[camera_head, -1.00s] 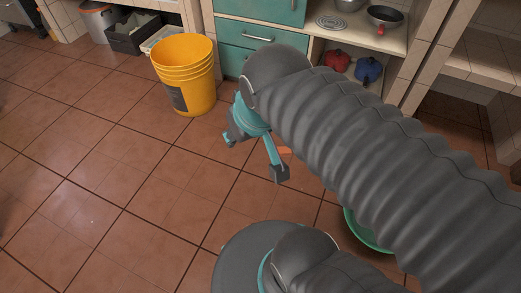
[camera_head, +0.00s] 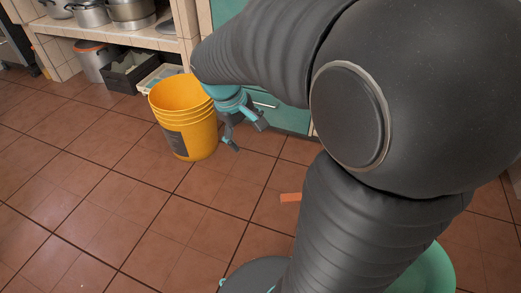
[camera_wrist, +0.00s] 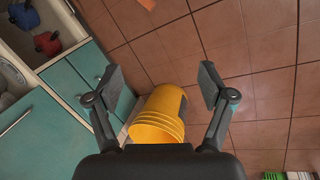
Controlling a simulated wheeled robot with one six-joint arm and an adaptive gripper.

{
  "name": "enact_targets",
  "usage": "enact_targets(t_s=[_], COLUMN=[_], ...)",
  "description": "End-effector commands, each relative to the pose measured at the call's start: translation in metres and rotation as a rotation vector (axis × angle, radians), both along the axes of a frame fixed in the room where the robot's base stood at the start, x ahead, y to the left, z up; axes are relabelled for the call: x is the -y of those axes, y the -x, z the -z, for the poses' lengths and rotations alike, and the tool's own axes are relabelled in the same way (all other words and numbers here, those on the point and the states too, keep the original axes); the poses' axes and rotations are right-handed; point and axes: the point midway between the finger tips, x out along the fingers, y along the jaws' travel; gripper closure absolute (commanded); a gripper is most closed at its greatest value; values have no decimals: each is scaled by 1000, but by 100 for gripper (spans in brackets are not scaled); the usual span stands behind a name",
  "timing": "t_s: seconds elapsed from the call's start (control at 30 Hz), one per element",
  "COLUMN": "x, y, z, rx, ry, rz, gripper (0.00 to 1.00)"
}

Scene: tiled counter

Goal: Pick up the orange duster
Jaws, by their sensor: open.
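My gripper (camera_head: 248,136) is open and empty, in front of the teal cabinet and just right of the yellow bucket in the head view. In the wrist view the open fingers (camera_wrist: 160,84) spread apart with floor and bucket beyond them. The duster is apart from the fingers.
The yellow bucket (camera_head: 184,118) stands on the floor close to my gripper. The teal cabinet (camera_wrist: 60,113) is at the left in the wrist view. The floor at left is clear.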

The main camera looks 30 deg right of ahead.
Motion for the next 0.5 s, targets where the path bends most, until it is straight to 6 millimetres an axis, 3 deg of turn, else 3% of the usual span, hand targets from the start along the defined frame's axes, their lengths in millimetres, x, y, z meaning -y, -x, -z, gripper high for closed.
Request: enact_targets(t_s=[0.03, 0.2, 0.5], x=[6, 28, 65], y=[-12, -48, -101], z=[16, 59, 153], rx=[-43, -172, -401], ry=[22, 104, 235], rz=[-14, -70, -182], gripper=[19, 19, 19])
